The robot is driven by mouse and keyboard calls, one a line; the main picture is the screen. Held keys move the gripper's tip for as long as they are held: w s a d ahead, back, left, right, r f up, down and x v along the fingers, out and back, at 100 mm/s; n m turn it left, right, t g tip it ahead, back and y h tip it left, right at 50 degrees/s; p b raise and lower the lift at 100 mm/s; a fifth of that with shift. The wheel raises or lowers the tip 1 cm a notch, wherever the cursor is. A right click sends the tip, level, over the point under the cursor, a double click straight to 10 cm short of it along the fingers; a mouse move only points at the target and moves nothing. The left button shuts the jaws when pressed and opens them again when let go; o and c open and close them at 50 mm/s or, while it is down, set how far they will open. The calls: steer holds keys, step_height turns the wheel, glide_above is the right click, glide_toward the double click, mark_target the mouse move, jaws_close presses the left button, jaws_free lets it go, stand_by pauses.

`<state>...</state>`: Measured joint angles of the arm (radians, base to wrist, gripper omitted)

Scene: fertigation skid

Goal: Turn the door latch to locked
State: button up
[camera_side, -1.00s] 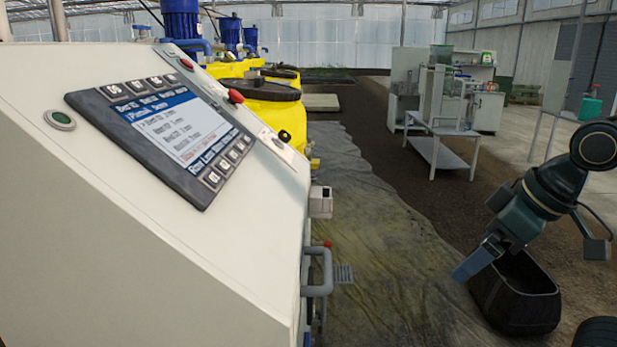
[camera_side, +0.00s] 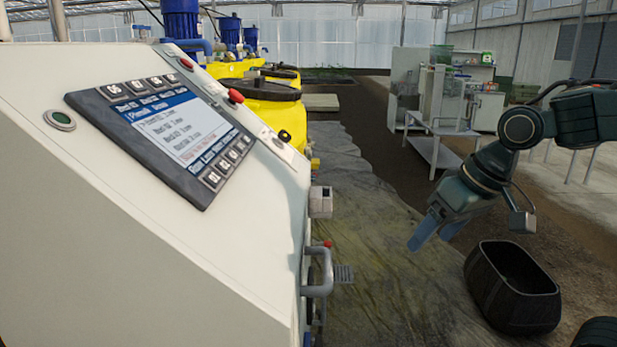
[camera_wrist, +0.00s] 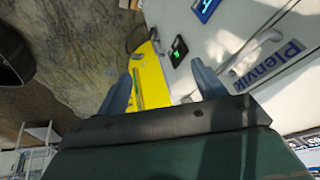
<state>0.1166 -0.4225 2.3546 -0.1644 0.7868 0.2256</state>
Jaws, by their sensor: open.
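A grey lever-like handle (camera_wrist: 250,52) on the white cabinet face (camera_wrist: 215,28) looks like the door latch; it lies right of and beyond my fingers in the wrist view. Whether it stands at locked cannot be read. In the side view the white cabinet (camera_side: 150,250) fills the left, its door face mostly turned away; a grey box-shaped fitting (camera_side: 320,202) sticks out of its right edge, and I cannot tell whether it is the latch. My gripper (camera_side: 424,238) is open and empty, apart from the cabinet, to its right. Its two fingers also show in the wrist view (camera_wrist: 160,72).
A grey pipe handle (camera_side: 322,275) with a red knob juts from the cabinet's lower right. A black tub (camera_side: 513,290) stands on the floor below my arm. Yellow tanks (camera_side: 280,115) stand behind the cabinet. The space between gripper and cabinet looks clear.

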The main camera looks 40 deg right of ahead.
mark_target(318, 341)
steer(key=w+d+f+m+y, duration=0.2)
steer(key=w+d+f+m, duration=0.25)
steer(key=w+f, duration=0.55)
steer(key=w+d+f+m+y, duration=0.3)
steer(key=w+f+m, duration=0.2)
steer(key=w+f, duration=0.5)
steer(key=d+f+m+t+y, duration=0.2)
steer(key=f+m, duration=0.5)
steer(key=f, duration=0.6)
steer(key=d+f+m+t+y, duration=0.1)
steer(key=d+f+m, duration=0.4)
steer(key=f, duration=0.9)
steer(key=s+m+t, duration=0.1)
steer(key=m, duration=0.2)
steer(key=shift+t+y, duration=0.3)
steer(key=shift+y, duration=0.1)
steer(key=shift+w+f, duration=0.1)
steer(key=shift+x, duration=6.85)
steer(key=shift+c, duration=0.2)
steer(key=c, duration=1)
